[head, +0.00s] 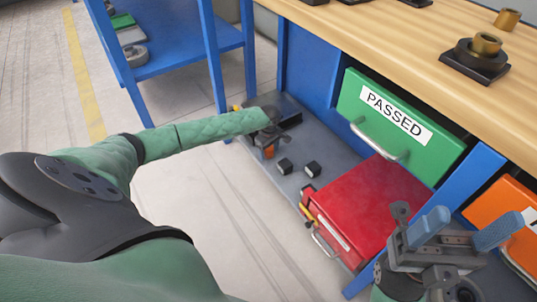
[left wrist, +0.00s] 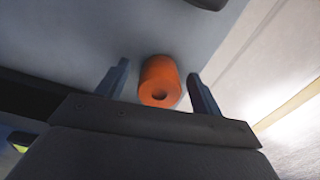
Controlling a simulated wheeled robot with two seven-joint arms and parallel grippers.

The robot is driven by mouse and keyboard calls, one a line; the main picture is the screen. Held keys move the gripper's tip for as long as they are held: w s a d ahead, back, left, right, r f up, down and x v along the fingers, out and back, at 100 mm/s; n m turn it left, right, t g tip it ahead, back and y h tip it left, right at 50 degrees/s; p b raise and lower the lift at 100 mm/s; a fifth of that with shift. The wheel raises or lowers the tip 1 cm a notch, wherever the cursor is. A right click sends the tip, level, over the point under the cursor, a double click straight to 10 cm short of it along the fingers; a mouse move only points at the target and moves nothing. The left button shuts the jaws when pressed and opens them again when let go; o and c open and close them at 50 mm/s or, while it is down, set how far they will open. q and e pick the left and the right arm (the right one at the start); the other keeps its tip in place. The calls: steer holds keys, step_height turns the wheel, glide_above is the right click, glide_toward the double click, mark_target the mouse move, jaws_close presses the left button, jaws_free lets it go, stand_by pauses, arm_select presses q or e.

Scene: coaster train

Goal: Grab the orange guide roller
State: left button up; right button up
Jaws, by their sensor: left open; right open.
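The orange guide roller (left wrist: 160,80) shows in the left wrist view as a short orange cylinder with a dark hole in its end. It lies between the two spread fingers of my left gripper (left wrist: 158,88), with a gap to each finger. In the head view the roller (head: 268,152) is a small orange patch on the grey lower shelf (head: 235,155), mostly hidden by my left gripper (head: 266,140). My right gripper (head: 462,232), with blue fingers, is open and empty at the lower right, in front of the workbench.
Two small black blocks (head: 285,166) sit on the shelf near the roller. A red box (head: 375,205) stands to the right, below a green drawer marked PASSED (head: 375,122). A blue post (head: 213,60) of the rack stands at the left. An orange drawer (head: 505,208) is at far right.

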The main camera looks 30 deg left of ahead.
arm_select(q)
steer(key=c, duration=1.2)
